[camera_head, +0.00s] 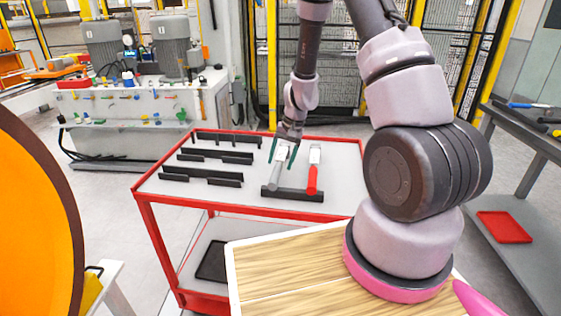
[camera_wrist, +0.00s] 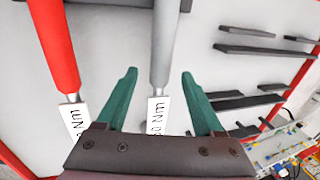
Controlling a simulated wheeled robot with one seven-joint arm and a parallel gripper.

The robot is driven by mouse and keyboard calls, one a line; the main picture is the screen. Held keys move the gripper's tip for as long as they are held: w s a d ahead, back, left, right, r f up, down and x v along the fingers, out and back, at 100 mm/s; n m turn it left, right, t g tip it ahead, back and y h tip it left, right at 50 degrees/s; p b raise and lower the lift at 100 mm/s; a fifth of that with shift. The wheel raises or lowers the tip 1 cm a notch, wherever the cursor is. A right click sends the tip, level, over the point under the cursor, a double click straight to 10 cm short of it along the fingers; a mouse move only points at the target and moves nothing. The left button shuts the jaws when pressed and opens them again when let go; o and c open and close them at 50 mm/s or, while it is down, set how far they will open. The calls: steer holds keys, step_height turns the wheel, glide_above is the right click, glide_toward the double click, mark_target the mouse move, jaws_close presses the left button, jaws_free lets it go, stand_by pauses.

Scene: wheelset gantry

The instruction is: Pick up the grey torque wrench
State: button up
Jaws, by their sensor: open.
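The grey torque wrench (camera_head: 276,174) lies on the top of the red-framed cart (camera_head: 343,174), its lower end at a black holder (camera_head: 292,194). In the wrist view the grey wrench (camera_wrist: 166,50) runs between the two green fingers, with its white labelled part close to the gripper body. My gripper (camera_head: 283,150) is open, with its fingers on either side of the wrench; I cannot tell whether they touch it. A red torque wrench (camera_head: 312,180) lies beside it to the right, and to the left in the wrist view (camera_wrist: 55,45), outside the fingers.
Several black holder bars (camera_head: 210,176) stand on the left of the cart top. A wooden-topped surface (camera_head: 290,268) is in front. A machine bench (camera_head: 130,115) stands back left, and a grey table (camera_head: 530,160) with a red tray (camera_head: 504,227) below is at right.

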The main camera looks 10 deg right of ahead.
mark_target(278, 167)
steer(key=x, duration=0.4)
steer(key=shift+s+a+f, duration=0.15)
steer(key=shift+s+f, duration=0.05)
steer(key=shift+f, duration=0.2)
jaws_close()
steer(key=shift+r, duration=0.1)
